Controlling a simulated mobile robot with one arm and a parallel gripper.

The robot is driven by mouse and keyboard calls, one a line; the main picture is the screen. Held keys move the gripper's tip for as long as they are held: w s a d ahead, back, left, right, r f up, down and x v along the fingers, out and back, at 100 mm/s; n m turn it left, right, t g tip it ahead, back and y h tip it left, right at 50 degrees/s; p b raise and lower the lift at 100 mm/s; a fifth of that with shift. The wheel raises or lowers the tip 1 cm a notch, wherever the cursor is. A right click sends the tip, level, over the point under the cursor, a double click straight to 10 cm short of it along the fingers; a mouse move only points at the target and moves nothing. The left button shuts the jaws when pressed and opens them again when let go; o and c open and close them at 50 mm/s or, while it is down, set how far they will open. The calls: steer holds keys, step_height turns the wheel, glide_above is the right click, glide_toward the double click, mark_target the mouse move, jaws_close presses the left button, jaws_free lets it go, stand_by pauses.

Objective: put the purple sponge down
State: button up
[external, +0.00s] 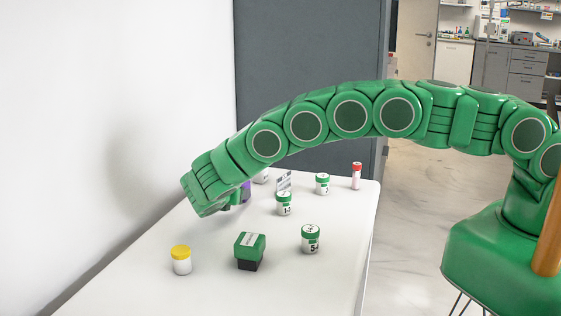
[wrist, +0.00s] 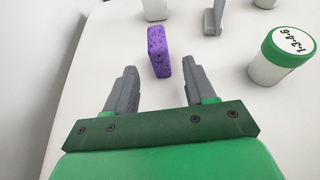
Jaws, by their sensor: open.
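The purple sponge (wrist: 159,51) stands on edge on the white table, just ahead of my gripper (wrist: 160,82) in the wrist view. The two grey fingers are spread apart with nothing between their tips, and the sponge is beyond them, apart from both.
On the white table (external: 320,285) stand a yellow-capped jar (external: 181,261), a green-and-black box (external: 249,252), several green-lidded jars, one nearby (wrist: 278,60), and a red-capped tube (external: 356,177). A white wall (external: 120,120) borders the table's left side. The front right is bare.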

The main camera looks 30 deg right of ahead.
steer(key=shift+v, duration=2.5)
